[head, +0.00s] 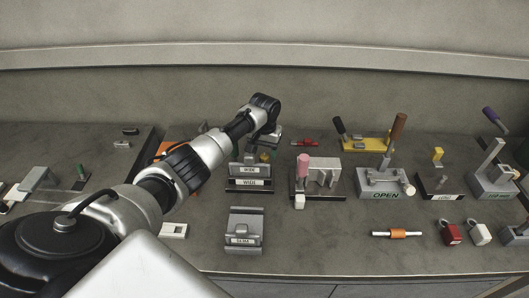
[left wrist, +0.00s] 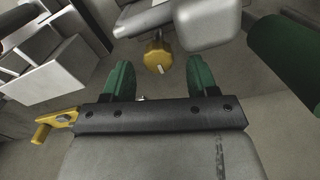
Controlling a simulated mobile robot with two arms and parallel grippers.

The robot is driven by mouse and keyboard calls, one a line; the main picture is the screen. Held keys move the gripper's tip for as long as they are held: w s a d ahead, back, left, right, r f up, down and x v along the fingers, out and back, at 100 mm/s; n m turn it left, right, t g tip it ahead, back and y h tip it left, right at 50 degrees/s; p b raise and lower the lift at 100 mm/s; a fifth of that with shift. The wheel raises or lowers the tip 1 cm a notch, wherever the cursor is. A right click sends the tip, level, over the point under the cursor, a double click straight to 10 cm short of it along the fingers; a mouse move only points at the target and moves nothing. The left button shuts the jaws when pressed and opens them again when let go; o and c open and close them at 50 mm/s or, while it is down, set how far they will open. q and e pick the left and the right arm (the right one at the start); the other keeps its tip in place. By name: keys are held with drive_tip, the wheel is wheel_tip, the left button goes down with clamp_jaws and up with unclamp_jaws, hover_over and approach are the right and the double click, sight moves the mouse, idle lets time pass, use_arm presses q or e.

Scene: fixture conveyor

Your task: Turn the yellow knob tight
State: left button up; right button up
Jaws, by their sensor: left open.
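The yellow knob (left wrist: 158,55) is round and ridged with a pale mark on its face. In the left wrist view it shows at the top middle, beside a rounded grey block. My left gripper (left wrist: 159,68) has two green fingers, spread apart, with the knob between their lines and apparently beyond the tips. No contact shows. In the head view my left gripper (head: 264,147) points down over the bench behind the "WIDE" blocks, and a small yellow part beneath it looks like the knob. The wrist hides much of it. My right gripper is not in view.
Grey "WIDE" blocks (head: 250,183) stand just in front of the gripper. A pink-handled clamp (head: 318,170) and an "OPEN" lever fixture (head: 384,183) stand to the right. In the left wrist view a yellow handle (left wrist: 54,125) is at left and a green cylinder (left wrist: 285,50) at right.

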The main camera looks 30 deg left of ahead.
use_arm(q)
drive_tip(key=shift+f, duration=0.6)
drive_tip(key=shift+d+f, duration=0.15)
drive_tip(key=shift+f, duration=0.15)
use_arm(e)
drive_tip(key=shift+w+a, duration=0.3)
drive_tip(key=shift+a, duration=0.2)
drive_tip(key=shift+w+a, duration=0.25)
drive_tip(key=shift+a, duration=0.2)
use_arm(q)
drive_tip(key=c, duration=0.9)
drive_tip(key=shift+c, duration=0.2)
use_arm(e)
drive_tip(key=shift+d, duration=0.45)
